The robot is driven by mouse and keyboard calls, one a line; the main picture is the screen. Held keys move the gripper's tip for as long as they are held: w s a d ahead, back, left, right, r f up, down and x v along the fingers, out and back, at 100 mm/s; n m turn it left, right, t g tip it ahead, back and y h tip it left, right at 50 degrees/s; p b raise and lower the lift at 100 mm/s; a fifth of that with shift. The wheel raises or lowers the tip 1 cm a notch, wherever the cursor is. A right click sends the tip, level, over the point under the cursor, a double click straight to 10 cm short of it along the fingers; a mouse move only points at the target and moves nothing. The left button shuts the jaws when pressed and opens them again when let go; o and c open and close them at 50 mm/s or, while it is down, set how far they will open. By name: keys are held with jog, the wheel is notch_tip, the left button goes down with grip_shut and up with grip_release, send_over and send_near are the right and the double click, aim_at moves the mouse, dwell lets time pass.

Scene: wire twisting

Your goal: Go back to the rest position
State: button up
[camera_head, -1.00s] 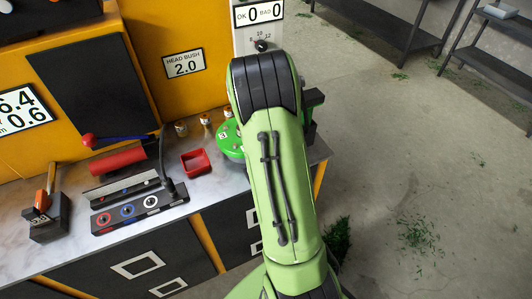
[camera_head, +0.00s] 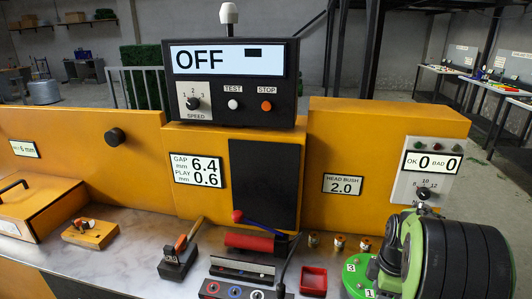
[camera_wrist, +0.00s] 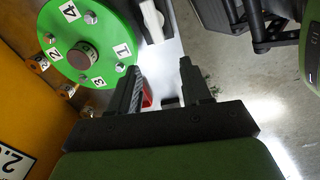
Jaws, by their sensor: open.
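In the wrist view my gripper (camera_wrist: 163,82) is open, its two dark fingers apart with nothing between them. A green disc (camera_wrist: 90,48) with numbered bolts is at the upper left of that view, beside the fingers and apart from them. In the head view my green and black arm (camera_head: 455,255) is at the lower right and hides part of the bench; my gripper's fingers cannot be made out there. The green disc (camera_head: 358,268) shows just left of the arm.
On the bench are a red tray (camera_head: 313,281), a red cylinder (camera_head: 250,242), a black connector block (camera_head: 240,291) and an orange-handled tool in a block (camera_head: 178,262). A control box (camera_head: 235,85) reading OFF stands behind. Open floor shows in the wrist view at the right.

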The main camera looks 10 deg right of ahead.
jog(key=s+a+r+m+t, duration=0.3)
jog(key=s+a+r+m, duration=0.4)
jog(key=a+r, duration=0.45)
jog(key=s+a+r+m+t, duration=0.1)
jog(key=s+a+m, duration=0.1)
jog(key=s, duration=0.4)
jog(key=s+a+r+m+t, duration=0.1)
jog(key=s+a+m, duration=0.2)
jog(key=s, duration=0.3)
jog(key=shift+a+r+m+p, duration=0.2)
jog(key=shift+r+m+p, duration=0.1)
jog(key=shift+m, duration=0.2)
